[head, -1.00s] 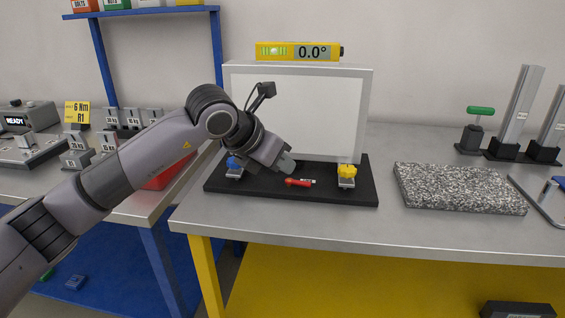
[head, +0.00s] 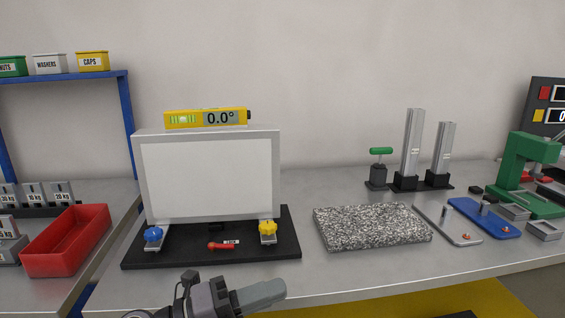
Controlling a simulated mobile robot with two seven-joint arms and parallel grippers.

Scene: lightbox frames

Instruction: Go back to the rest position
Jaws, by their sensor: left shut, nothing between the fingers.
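My left gripper (head: 262,295) shows at the bottom of the head view, over the front edge of the grey bench, pointing right. Its fingers are together with nothing between them. It is apart from the white panel (head: 210,178), which stands upright on a black base (head: 190,252). A blue knob (head: 153,234) and a yellow knob (head: 268,227) sit at the panel's lower corners. A red-handled tool (head: 221,246) lies on the base between them. My right gripper is not in view.
A yellow level (head: 206,118) reading 0.0° sits on the panel's top edge. A speckled granite slab (head: 372,227) lies to the right, with metal columns (head: 412,145) behind it. A red bin (head: 66,241) stands on the left table. The bench front right of my gripper is clear.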

